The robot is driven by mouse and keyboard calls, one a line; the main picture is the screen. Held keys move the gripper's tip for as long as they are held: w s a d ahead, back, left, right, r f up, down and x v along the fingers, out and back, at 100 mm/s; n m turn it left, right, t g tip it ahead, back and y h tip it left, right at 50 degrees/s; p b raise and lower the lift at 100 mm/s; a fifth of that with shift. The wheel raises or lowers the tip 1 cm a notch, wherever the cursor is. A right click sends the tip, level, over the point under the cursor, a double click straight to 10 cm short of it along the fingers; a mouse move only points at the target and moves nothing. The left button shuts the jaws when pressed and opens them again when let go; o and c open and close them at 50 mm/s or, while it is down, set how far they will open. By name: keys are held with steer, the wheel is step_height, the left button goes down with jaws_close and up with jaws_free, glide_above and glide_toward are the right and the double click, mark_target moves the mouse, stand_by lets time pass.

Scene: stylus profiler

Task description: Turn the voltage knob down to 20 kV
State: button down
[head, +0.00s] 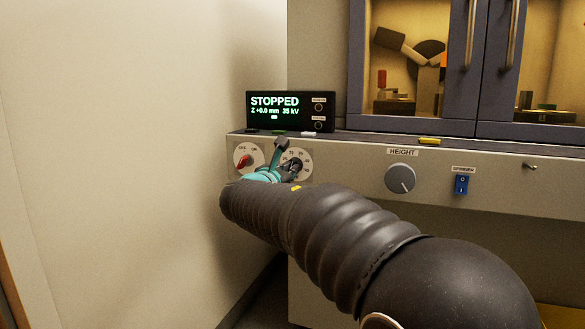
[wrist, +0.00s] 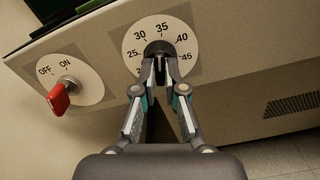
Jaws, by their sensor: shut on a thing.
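The voltage knob (wrist: 158,48) is a dark knob on a round white dial (wrist: 136,36) marked 30, 35, 40 and 45 in the wrist view. My gripper (wrist: 160,68) is shut on the knob, with its fingertips at the lower part of it. In the head view my gripper (head: 287,160) reaches the dial (head: 304,160) at the panel's left, and my arm and gripper hide much of the knob. The display (head: 290,111) reads STOPPED, Z +0.0 mm, 35 kV.
A red key switch (wrist: 60,97) marked OFF and ON sits left of the dial. A wall (head: 140,150) stands close on the left. Glass-doored cabinet (head: 465,65) is above.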

steer(key=n+p, duration=0.8)
steer(key=p, duration=0.3)
steer(key=shift+r+n, duration=0.15)
steer(key=shift+n, duration=0.15)
